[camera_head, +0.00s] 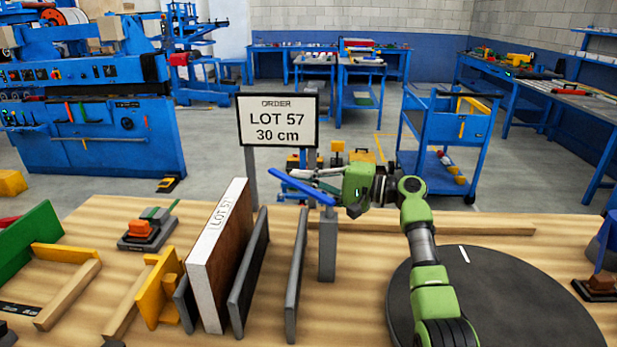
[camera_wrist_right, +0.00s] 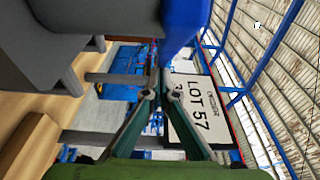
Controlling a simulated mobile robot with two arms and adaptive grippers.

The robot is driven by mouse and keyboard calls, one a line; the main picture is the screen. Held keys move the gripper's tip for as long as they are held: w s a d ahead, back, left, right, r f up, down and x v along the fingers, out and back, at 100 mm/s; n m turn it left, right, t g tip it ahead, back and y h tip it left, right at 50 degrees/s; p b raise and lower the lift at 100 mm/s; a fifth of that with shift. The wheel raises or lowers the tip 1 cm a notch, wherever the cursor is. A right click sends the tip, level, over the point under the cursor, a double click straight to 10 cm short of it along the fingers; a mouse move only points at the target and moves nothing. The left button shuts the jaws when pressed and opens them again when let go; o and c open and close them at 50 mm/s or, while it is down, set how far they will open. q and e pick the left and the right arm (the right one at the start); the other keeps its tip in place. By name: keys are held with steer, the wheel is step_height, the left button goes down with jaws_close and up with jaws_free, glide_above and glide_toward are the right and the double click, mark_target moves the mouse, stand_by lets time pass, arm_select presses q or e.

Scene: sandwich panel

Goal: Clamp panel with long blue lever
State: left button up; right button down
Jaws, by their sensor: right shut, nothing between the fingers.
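The panel (camera_head: 222,248), a brown board with a white edge marked "LOT 57", stands upright and slightly tilted among grey plates on the bench. The long blue lever (camera_head: 300,186) slants from the top of a grey post (camera_head: 327,250) up to the left, its free end right of the panel's top. My right gripper (camera_head: 345,205) is beside the lever's post end; contact is unclear. Its fingers (camera_wrist_right: 159,90) are shut and empty. My left gripper is out of view.
An order sign (camera_head: 278,120) reading "LOT 57, 30 cm" stands behind the bench. Grey plates (camera_head: 250,270) stand right of the panel. Yellow and wooden pieces (camera_head: 155,288) lie to its left. A dark round disc (camera_head: 510,300) lies at right.

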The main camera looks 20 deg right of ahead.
steer(key=shift+s+a, duration=0.15)
steer(key=shift+a, duration=0.9)
steer(key=v, duration=1.2)
